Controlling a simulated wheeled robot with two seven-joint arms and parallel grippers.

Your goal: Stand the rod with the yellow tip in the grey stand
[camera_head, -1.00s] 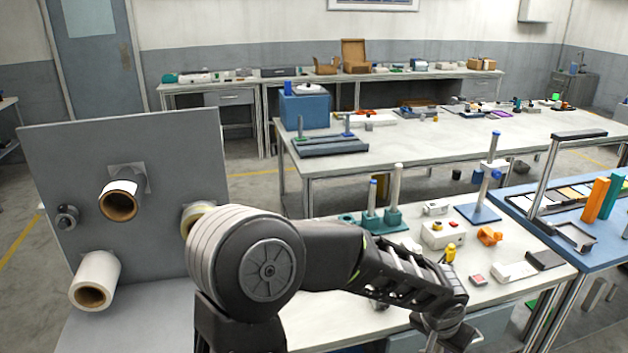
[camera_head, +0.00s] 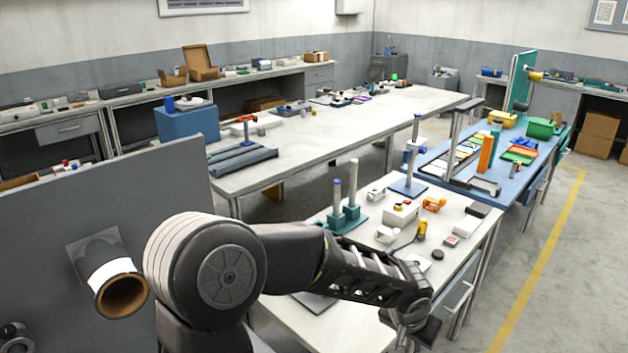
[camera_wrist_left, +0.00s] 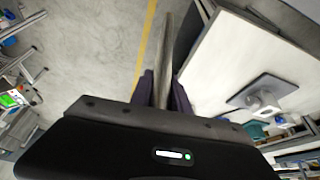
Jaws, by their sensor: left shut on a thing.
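My left gripper (camera_head: 410,338) is low at the right end of my arm, over the near table's front edge. In the left wrist view, its dark fingers (camera_wrist_left: 165,95) are shut on a long grey rod (camera_wrist_left: 165,55). The yellow tip does not show, and the rod cannot be made out in the head view. A flat grey plate with a pale socket, seemingly the grey stand (camera_wrist_left: 270,88), lies on the white table apart from the gripper. In the head view, a grey plate (camera_head: 316,303) shows partly behind my arm. My right gripper is not in view.
The near white table (camera_head: 345,330) carries a green stand with posts (camera_head: 346,218), a blue-based post (camera_head: 408,187), a yellow-handled tool (camera_head: 421,230) and small boxes. A grey panel with rolls (camera_head: 85,220) stands at left. Floor at right is clear.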

